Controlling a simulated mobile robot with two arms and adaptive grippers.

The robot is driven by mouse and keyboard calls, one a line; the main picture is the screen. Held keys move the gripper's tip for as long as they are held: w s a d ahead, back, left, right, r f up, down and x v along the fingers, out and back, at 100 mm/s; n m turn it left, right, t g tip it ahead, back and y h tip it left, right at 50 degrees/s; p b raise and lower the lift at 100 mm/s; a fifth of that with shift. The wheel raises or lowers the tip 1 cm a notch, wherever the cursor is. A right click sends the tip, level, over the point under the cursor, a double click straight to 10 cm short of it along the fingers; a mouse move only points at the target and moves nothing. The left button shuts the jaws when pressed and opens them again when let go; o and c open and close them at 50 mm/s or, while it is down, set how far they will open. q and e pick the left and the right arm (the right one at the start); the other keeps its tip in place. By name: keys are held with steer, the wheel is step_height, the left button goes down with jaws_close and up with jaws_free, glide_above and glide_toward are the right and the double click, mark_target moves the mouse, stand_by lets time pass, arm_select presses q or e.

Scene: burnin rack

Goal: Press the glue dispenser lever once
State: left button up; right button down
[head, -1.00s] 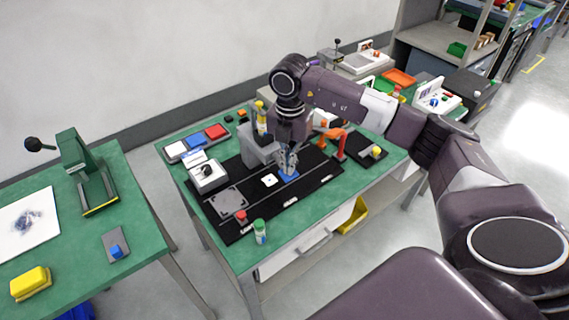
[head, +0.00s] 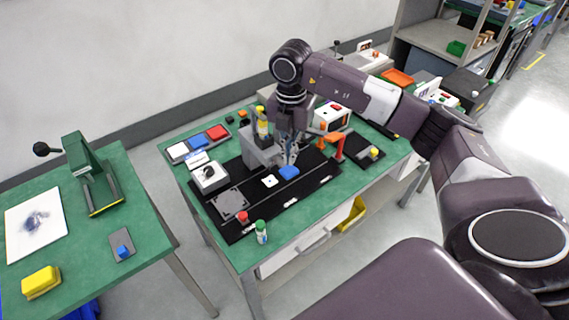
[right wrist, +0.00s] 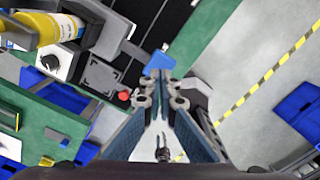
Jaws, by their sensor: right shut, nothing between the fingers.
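The glue dispenser (head: 257,152) is a grey body with a yellow bottle (head: 262,126) on a black base on the middle green table. A blue pad (head: 289,173), apparently the end of its lever, is at the front of it. The bottle (right wrist: 62,29) and blue pad (right wrist: 161,62) also show in the right wrist view. My right gripper (head: 288,163) is shut and empty, its tips close above the pad; contact cannot be told. It also shows in the right wrist view (right wrist: 160,75), partly covering the pad. My left gripper is out of view.
A white box with a black knob (head: 209,176), a red button (head: 242,216) and a green-capped bottle (head: 261,231) stand nearby. An orange frame (head: 331,142) stands right of the dispenser. A green press (head: 92,173) is on the left table.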

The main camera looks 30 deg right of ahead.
mark_target(290, 171)
step_height(290, 171, up, 6)
steer(key=p, duration=0.3)
steer(key=shift+s+f, duration=0.1)
steer(key=shift+f, duration=0.05)
stand_by(0.4)
